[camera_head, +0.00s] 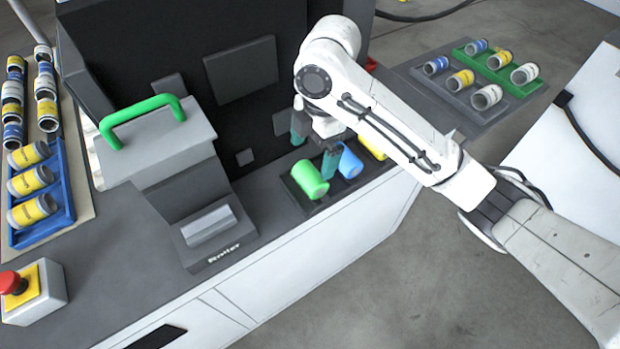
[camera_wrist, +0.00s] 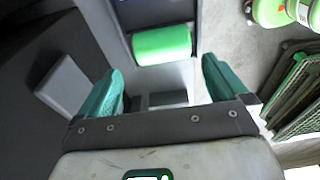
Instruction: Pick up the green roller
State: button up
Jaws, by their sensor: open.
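The green roller (camera_head: 310,180) lies on its side in a dark tray (camera_head: 325,203) on the grey machine top. A blue roller (camera_head: 350,163) lies in the same tray, just to its right. My gripper (camera_head: 315,150) is above the tray, behind the green roller, with its teal fingers apart and nothing visible between them. In the wrist view my gripper (camera_wrist: 161,82) shows both fingers spread wide. The green roller (camera_wrist: 162,46) is beyond the fingertips, roughly centred between them and not touched.
A yellow roller (camera_head: 371,150) is partly hidden behind my arm. The machine's block with a green handle (camera_head: 142,115) stands left of the tray. A red stop button (camera_head: 14,283), a blue tray (camera_head: 62,222) of rollers at left, and a grey tray (camera_head: 456,97) at upper right.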

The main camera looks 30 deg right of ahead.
aim_at(310, 172)
jog(key=f, duration=0.2)
jog(key=f+b, duration=0.1)
jog(key=f, duration=0.1)
jog(key=a+f, duration=0.1)
jog(key=f, duration=0.2)
jog(key=shift+s+f+b, duration=0.1)
jog(key=shift+s+b, duration=0.15)
jog(key=shift+b, duration=0.05)
jog(key=c, duration=0.9)
jog(key=shift+o, duration=0.2)
